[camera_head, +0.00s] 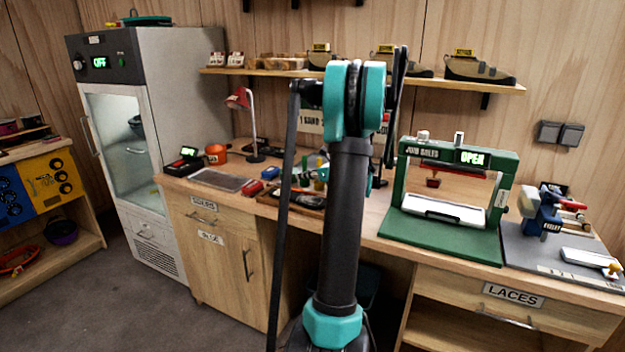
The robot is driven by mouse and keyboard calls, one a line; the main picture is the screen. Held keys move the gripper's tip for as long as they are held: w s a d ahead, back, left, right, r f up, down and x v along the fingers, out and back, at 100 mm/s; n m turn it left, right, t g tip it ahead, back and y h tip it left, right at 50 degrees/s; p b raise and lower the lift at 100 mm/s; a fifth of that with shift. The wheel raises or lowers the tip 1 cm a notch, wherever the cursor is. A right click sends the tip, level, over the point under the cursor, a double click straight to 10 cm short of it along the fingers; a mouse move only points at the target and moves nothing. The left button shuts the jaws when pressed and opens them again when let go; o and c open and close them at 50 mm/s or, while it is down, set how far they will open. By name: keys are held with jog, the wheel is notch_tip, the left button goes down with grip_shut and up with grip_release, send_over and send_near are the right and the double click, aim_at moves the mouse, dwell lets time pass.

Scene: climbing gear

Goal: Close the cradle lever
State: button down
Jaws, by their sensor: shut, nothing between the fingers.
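A green press (450,245) labelled "JOIN SOLES" stands on the right half of the workbench, and its display (472,157) reads "OPEN". A white cradle-like bar (443,210) lies across the lower part of its frame. A small dark red piece (432,183) shows inside the frame. I cannot tell for sure which part is the cradle lever. My arm rises through the middle of the view, left of the press. My gripper is not visible; the arm itself may hide it.
A blue tool with red handles (541,213) stands on a grey mat right of the press. A red lamp (239,98), an orange pot (216,153) and small items occupy the bench's left part. A shelf (280,71) with shoes runs above. A glass-door cabinet (127,150) stands left.

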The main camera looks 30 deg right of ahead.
jog(key=shift+w+a+r, duration=0.2)
jog(key=shift+w, duration=0.2)
jog(key=shift+w+a+r, duration=0.15)
jog(key=shift+w+a, duration=0.05)
jog(key=shift+w, duration=0.15)
jog(key=shift+w+a+r+g+h, duration=0.1)
jog(key=shift+a+r+g+h, duration=0.05)
jog(key=shift+r+g+h, duration=0.15)
